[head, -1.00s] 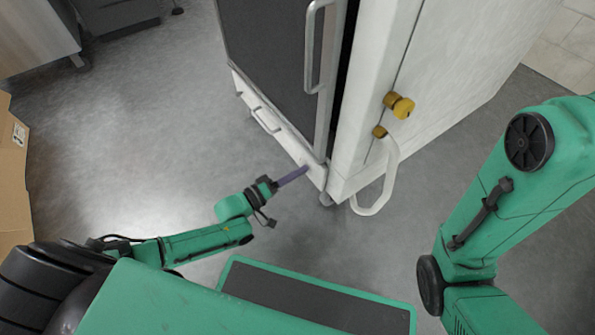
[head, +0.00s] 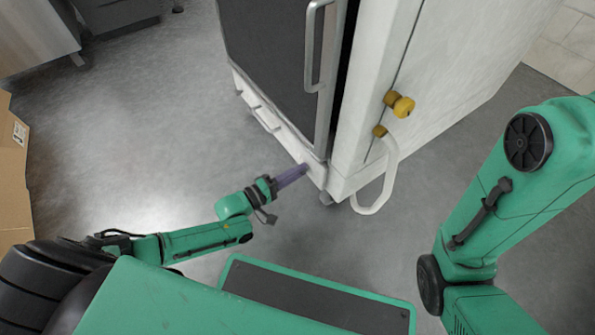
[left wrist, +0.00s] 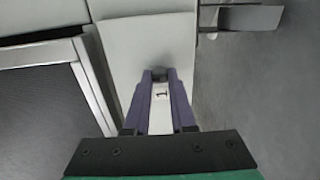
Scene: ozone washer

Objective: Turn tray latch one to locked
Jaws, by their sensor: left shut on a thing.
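My left gripper (head: 304,170) has its purple fingers against the lower right end of the washer's white front strip (head: 285,133). In the left wrist view the left gripper (left wrist: 160,76) is shut on a small dark part, seemingly tray latch one (left wrist: 159,72). The fingers hide most of it, so I cannot tell its turn angle. A small label, seemingly a "1" (left wrist: 161,94), shows between the fingers on the white surface. My right arm shows at the right, but its gripper is out of view.
The washer's dark door (head: 270,50) with a long handle (head: 314,45) is above the strip. A yellow knob (head: 399,104) and a white hose loop (head: 388,180) are on its right side. A cardboard box (head: 12,175) stands at the far left. Floor around the left arm is clear.

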